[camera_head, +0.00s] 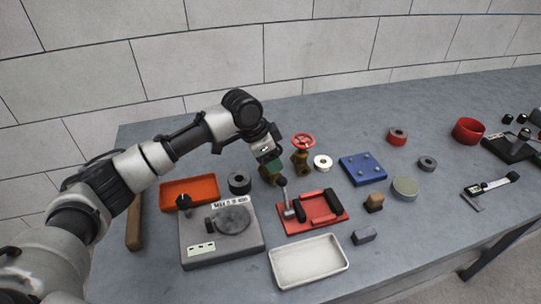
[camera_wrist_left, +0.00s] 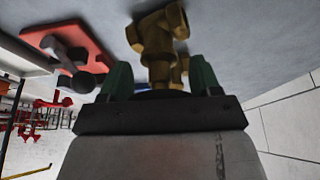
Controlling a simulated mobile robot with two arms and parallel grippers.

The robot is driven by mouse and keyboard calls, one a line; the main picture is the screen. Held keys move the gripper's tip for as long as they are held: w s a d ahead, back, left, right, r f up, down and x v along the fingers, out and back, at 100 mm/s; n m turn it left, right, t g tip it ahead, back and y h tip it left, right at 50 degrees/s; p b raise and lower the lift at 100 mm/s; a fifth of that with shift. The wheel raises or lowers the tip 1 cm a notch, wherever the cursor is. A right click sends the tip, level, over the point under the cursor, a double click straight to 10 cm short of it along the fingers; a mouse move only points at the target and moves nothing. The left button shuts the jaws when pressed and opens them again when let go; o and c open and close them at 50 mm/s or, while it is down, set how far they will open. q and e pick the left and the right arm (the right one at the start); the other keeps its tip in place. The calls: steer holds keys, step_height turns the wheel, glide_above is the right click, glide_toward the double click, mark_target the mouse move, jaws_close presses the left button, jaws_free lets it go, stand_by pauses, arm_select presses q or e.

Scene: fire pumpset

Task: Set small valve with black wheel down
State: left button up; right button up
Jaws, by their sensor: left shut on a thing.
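My left gripper (camera_head: 272,165) comes in from the left over the middle of the table. It is shut on the small brass valve (camera_head: 267,179), which is mostly hidden behind the fingers in the head view. In the left wrist view the valve's brass body (camera_wrist_left: 158,38) sticks out between the green fingers of the left gripper (camera_wrist_left: 160,76). The black wheel cannot be made out clearly. Whether the valve touches the tabletop I cannot tell. My right gripper is not in view.
A brass valve with a red wheel (camera_head: 302,142) stands just right of the gripper. Close by are a black ring (camera_head: 239,184), a white ring (camera_head: 322,162), a red fixture (camera_head: 325,220) with a lever, an orange tray (camera_head: 205,188), a grey scale (camera_head: 193,240) and a blue plate (camera_head: 374,160).

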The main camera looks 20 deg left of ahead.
arm_select(q)
steer(key=o, duration=1.6)
steer(key=v, duration=1.2)
steer(key=shift+w+r, duration=0.1)
